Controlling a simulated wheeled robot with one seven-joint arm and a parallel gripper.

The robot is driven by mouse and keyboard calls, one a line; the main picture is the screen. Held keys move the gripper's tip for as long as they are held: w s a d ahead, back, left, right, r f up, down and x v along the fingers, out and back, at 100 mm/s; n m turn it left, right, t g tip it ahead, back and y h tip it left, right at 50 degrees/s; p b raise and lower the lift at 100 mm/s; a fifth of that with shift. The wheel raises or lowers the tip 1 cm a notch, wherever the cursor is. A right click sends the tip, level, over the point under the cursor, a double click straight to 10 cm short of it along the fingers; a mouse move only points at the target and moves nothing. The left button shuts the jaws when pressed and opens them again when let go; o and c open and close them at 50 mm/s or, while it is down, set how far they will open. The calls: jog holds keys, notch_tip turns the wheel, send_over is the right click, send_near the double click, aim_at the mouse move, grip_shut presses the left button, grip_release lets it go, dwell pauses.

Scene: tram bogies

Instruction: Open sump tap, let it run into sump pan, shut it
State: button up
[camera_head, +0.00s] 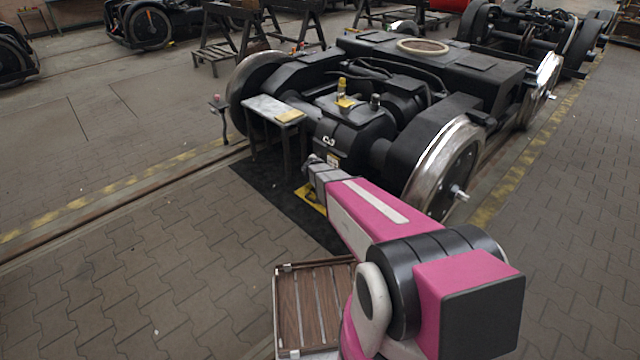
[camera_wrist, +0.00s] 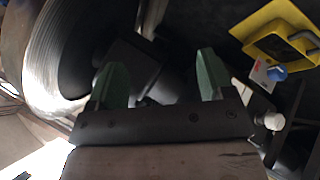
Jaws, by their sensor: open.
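The sump pan (camera_head: 309,196) is a yellow tray on the dark floor mat, partly hidden by my arm. Its yellow rim shows at the upper right of the wrist view (camera_wrist: 250,28). A small blue piece (camera_wrist: 277,73), which looks like the sump tap's handle, sits beside a white and red label, between pan and gripper in that picture. I cannot tell whether the tap is open or shut. My gripper (camera_wrist: 160,82) is open with green fingertips apart and nothing between them. It reaches low at the front of the dark gearbox (camera_head: 350,130); its fingertips are unclear in the head view.
A large steel wheel (camera_head: 446,165) stands right of the gearbox. A small bench (camera_head: 272,108) stands left of it. A slatted wooden crate (camera_head: 308,305) is near my base. Paved floor at the left is clear. A pale round knob (camera_wrist: 272,120) shows right of the gripper.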

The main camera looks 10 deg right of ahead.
jog(key=w+a+f+m+t+h, duration=0.25)
jog(key=w+a+f+t, duration=0.3)
jog(key=w+f, duration=0.8)
jog(key=w+a+f+m+t+h, duration=0.1)
jog(key=w+a+f+t+h, duration=0.4)
jog(key=w+f, duration=0.85)
jog(key=shift+n+g+y, duration=0.25)
jog(key=shift+y, duration=0.1)
jog(key=w+d, duration=0.2)
jog(key=w+d+r, duration=0.1)
jog(key=w+d, duration=0.2)
jog(key=w+d+r, duration=0.1)
jog(key=w+d, duration=0.2)
jog(key=shift+w+r, duration=0.2)
jog(key=shift+r, duration=0.05)
jog(key=c, duration=0.9)
